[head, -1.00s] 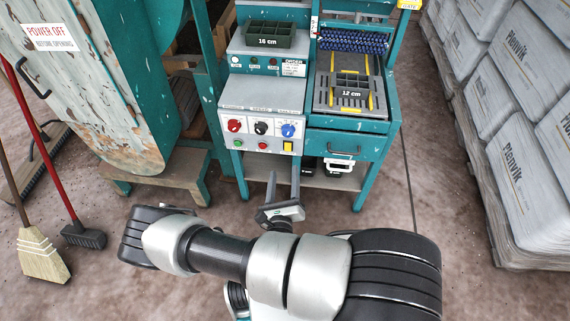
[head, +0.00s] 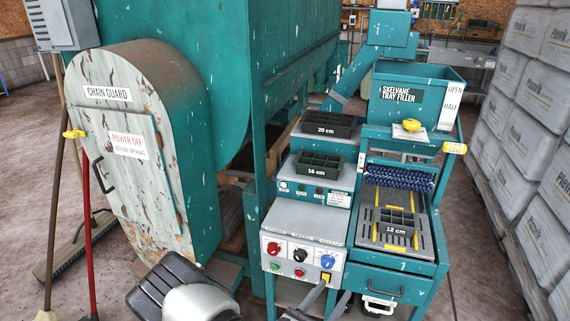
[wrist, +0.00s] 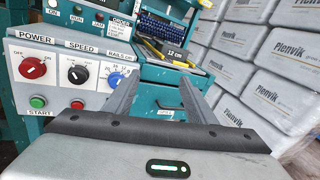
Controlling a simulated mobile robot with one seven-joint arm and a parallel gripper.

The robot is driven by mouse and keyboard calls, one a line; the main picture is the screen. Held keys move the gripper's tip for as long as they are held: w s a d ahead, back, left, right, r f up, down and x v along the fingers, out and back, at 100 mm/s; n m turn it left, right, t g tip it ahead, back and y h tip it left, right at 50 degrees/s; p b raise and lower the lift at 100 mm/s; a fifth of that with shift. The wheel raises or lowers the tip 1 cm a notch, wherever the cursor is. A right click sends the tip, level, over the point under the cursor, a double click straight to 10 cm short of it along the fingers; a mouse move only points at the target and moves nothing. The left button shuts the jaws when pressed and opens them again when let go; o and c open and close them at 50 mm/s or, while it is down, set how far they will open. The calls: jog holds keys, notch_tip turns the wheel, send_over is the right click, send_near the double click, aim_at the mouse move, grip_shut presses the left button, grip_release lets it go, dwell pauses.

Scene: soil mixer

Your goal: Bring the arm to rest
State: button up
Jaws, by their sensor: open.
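My gripper (wrist: 158,92) is open, with its two fingers reaching forward and nothing between them in the wrist view. In the head view my gripper (head: 327,297) shows only in part at the bottom edge, in front of the control panel (head: 293,265). The wrist view shows the panel (wrist: 50,88) to the left of the fingers, with a red, a black and a blue knob. I cannot tell whether a finger touches the machine. Part of my arm shows at the bottom of the head view; the rest is out of frame.
The chain guard (head: 140,190) stands on the left, with a broom and brush handles beside it. The tray filler (head: 415,95) holds a 12 cm tray (head: 396,222) on its grooved bed. Stacked bags (head: 525,110) line the right. An aisle of floor (head: 470,260) lies between.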

jog(key=s+d+r+m+g+y, duration=0.25)
jog(key=s+r+m+g, duration=0.5)
jog(key=r+m, duration=0.4)
jog(key=s+d+r+m+g+y, duration=0.2)
jog(key=s+d+r+m+g, duration=0.2)
jog(key=s+r+m+g, duration=0.55)
jog(key=a+r+m+t+y+p, duration=0.2)
jog(key=r+p, duration=0.7)
jog(key=r, duration=0.7)
jog(key=a+r+m+t+y+p, duration=0.3)
jog(key=r+m+t+p, duration=0.3)
jog(key=r, duration=1)
jog(key=m+y+p, duration=0.1)
jog(key=p, duration=0.2)
jog(key=shift+s+r+m+p, duration=0.3)
jog(key=shift+p, duration=0.05)
jog(key=shift+y, duration=0.25)
